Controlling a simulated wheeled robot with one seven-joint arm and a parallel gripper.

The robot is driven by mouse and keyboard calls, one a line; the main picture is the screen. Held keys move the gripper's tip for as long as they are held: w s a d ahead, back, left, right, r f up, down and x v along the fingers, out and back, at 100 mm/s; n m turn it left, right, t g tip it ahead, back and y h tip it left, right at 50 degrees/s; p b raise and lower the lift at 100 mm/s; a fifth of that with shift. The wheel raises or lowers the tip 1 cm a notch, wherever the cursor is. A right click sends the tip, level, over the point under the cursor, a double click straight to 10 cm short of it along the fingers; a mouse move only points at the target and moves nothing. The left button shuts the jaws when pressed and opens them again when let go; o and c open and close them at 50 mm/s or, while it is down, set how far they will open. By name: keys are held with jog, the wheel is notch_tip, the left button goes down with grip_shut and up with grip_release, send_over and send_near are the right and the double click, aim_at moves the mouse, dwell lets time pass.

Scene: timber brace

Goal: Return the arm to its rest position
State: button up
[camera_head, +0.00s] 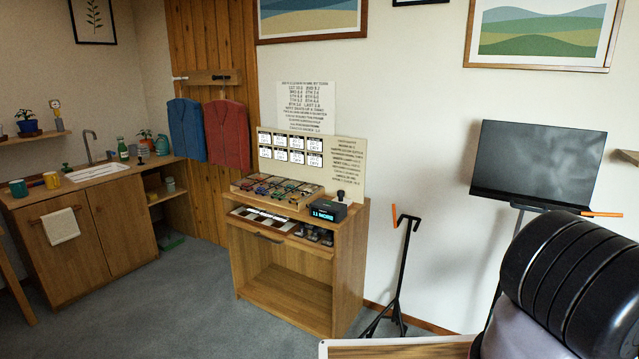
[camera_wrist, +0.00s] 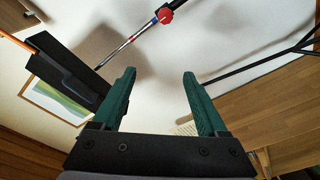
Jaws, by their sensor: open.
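My gripper (camera_wrist: 160,85) shows in the wrist view with its two green fingers apart. Nothing is between the fingers; past them is pale wall. In the head view, a black ribbed part of my arm (camera_head: 575,285) fills the lower right, and my gripper is out of that view. No timber brace can be made out in either view.
A wooden cabinet (camera_head: 285,290) with trays and a small display (camera_head: 328,211) stands mid-view. A black stand (camera_head: 398,270) with an orange tip is right of it. A dark screen (camera_head: 538,165) is behind my arm. A tabletop edge (camera_head: 395,349) lies below. Grey floor is open at left.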

jog(key=w+a+r+n+t+y, duration=0.1)
jog(key=w+a+r+n+y, duration=0.2)
jog(key=r+n+y, duration=0.3)
jog(key=w+a+r+n+y, duration=0.2)
jog(key=w+r+n+y, duration=0.15)
jog(key=r+n, duration=0.35)
jog(key=w+a+r+n+t+y, duration=0.1)
jog(key=w+a+r+n+y, duration=0.2)
jog(key=r+n+y, duration=0.4)
jog(key=s+a+r+n+g+y, duration=0.1)
jog(key=a+r+n+g+y, duration=0.5)
jog(key=a+r+n+g, duration=0.65)
jog(key=s+a+r+n+g+h, duration=0.25)
jog(key=s+a+r+n, duration=0.35)
jog(key=r+n, duration=0.3)
jog(key=s+a+r+n+g+h, duration=0.2)
jog(key=s+a+r+n+h, duration=0.2)
jog(key=s+a+r+n, duration=0.35)
jog(key=s+d+r+n+t+h, duration=0.1)
jog(key=s+r+n+t+h, duration=0.4)
jog(key=s+r+n, duration=0.7)
jog(key=shift+s+d+r+n+h, duration=0.2)
jog(key=shift+s+r+n+h, duration=0.3)
jog(key=shift+n, duration=0.6)
jog(key=shift+f, duration=0.15)
